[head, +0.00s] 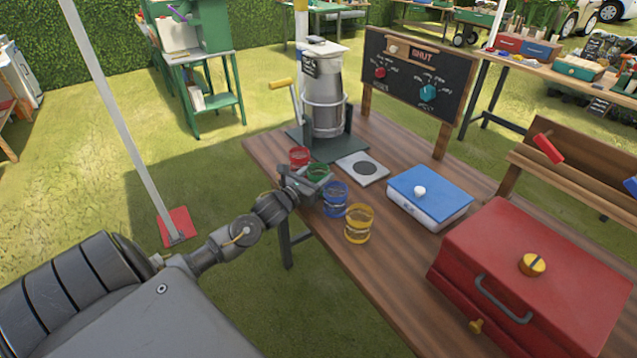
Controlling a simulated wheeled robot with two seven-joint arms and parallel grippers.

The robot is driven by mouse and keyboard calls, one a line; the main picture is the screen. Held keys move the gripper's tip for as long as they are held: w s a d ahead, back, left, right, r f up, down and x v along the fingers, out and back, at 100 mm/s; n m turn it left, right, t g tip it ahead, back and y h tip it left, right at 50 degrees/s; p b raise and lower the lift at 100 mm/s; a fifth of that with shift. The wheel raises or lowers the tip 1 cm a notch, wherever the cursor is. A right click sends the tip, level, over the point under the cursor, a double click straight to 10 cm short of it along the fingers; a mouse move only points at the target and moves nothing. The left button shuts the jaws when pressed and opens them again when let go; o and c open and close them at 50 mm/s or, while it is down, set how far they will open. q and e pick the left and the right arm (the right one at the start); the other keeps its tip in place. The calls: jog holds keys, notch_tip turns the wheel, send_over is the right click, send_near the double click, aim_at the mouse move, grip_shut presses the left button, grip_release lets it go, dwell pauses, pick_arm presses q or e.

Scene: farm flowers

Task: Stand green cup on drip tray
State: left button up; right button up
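The green cup (319,171) stands near the left edge of the wooden table, in a row with other coloured cups. My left gripper (309,183) is right at the green cup on its near-left side and hides its lower part. I cannot tell whether its fingers are apart, closed or touching the cup. A flat pale square with a dark round centre, which looks like the drip tray (376,179), lies to the right of the cup, in front of the metal urn, with nothing on it. My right gripper is not in view.
A red cup (299,157) is just behind; a blue cup (335,200) and a yellow cup (358,224) are in front. The urn (324,100) stands behind the tray. A blue-lidded box (430,190) and a red chest (540,270) fill the table's right.

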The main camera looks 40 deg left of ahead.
pick_arm(q)
jog(key=c, duration=0.4)
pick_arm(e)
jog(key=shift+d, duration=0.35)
pick_arm(q)
jog(key=shift+o, duration=0.2)
